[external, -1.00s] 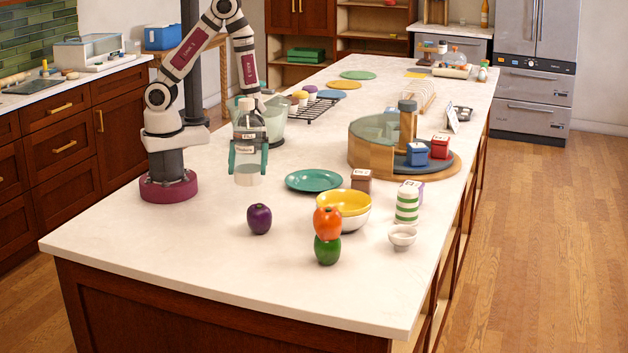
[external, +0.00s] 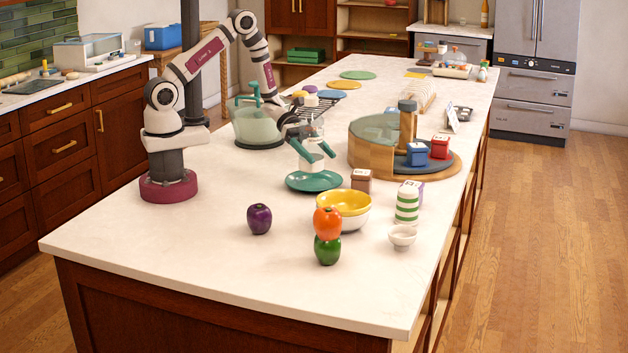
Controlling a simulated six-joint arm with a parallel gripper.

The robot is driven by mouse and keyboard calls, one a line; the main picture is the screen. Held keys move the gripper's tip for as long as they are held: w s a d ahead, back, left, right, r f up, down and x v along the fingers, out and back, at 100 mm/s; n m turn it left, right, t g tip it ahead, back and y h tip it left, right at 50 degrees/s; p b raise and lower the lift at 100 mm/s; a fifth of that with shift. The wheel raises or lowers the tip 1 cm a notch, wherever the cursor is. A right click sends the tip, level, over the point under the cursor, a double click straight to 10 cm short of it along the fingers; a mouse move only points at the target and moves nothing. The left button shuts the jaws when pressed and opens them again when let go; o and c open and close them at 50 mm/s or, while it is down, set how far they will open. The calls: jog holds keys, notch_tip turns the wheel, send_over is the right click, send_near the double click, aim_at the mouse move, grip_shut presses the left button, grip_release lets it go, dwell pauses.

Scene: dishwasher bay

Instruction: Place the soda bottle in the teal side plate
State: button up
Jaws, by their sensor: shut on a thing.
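The teal side plate (external: 299,184) lies on the counter near its middle. My gripper (external: 313,159) is over the plate, its teal fingers shut on the soda bottle (external: 312,168). The bottle is pale and see-through, and the fingers and wrist hide part of it. Its lower end is over the plate's middle. I cannot tell whether it touches the plate or hangs just above it.
A round wooden tray with a glass guard (external: 372,157) is behind right. A green-tinted tub (external: 257,127) is behind left.

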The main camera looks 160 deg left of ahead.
aim_at(321, 169)
jog(key=f, duration=0.3)
jog(key=s+a+f, duration=0.1)
jog(key=f, duration=0.1)
jog(key=shift+a, duration=0.1)
jog(key=shift+f, duration=0.1)
jog(key=o, duration=1.6)
jog(key=shift+r, duration=0.2)
jog(key=v, duration=1.2)
jog(key=shift+f, duration=0.1)
